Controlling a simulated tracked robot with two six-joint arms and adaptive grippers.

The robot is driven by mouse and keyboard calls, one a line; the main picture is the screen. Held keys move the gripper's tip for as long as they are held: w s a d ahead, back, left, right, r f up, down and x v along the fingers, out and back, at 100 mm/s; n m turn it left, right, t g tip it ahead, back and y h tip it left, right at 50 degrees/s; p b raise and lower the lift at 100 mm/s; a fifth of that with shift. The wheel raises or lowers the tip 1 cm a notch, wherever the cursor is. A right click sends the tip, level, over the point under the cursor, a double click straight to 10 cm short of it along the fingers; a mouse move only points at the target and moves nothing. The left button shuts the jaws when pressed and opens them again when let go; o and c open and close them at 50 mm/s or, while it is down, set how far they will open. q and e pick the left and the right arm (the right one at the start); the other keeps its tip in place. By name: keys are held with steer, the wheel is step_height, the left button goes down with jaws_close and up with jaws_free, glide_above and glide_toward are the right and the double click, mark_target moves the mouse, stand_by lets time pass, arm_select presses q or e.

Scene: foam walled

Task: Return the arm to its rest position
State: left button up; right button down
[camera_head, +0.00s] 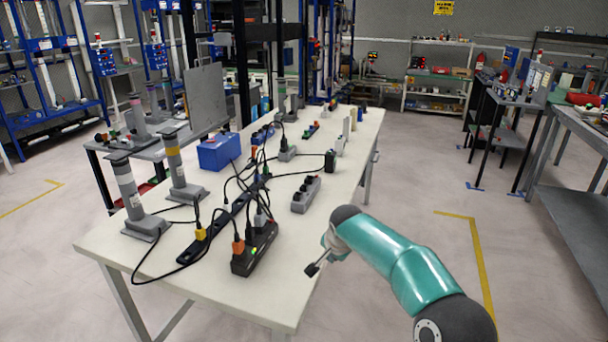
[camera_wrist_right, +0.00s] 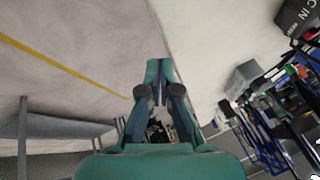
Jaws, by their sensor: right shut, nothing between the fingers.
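My right arm (camera_head: 405,268) is teal with dark joints and comes in from the lower right in the head view. Its gripper (camera_head: 313,269) is beside the right long edge of the white table (camera_head: 222,278), shut and empty. In the right wrist view the fingers of the right gripper (camera_wrist_right: 158,92) meet, with nothing between them, and the table edge passes close beside them. My left gripper is in neither view.
On the table are a black power strip (camera_head: 255,250) with plugs and cables, a grey socket block (camera_head: 306,194), a blue box (camera_head: 219,151) and grey posts (camera_head: 127,190). Open floor (camera_head: 400,210) lies to the right, before a grey workbench (camera_head: 570,220).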

steer(key=s+d+f+g+y+p, duration=0.15)
steer(key=s+d+f, duration=0.25)
steer(key=s+f, duration=0.4)
steer(key=s+d+f+g+p, duration=0.3)
steer(key=s+d+f, duration=0.1)
steer(key=s+f, duration=0.5)
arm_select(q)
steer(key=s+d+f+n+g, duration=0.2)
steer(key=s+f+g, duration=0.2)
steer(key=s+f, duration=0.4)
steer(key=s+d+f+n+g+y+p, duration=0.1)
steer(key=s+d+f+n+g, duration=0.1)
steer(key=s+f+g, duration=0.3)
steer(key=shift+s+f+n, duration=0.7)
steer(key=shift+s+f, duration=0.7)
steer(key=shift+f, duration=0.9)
arm_select(e)
steer(key=s+a+f+n+y, duration=0.1)
steer(key=s+n, duration=0.2)
steer(key=s, duration=0.9)
steer(key=s+a+f+n+y, duration=0.1)
steer(key=s+a+f+n, duration=0.1)
steer(key=s, duration=1.1)
steer(key=shift+s+n+g, duration=0.25)
steer(key=shift+n+g, duration=0.2)
steer(key=shift+n, duration=0.15)
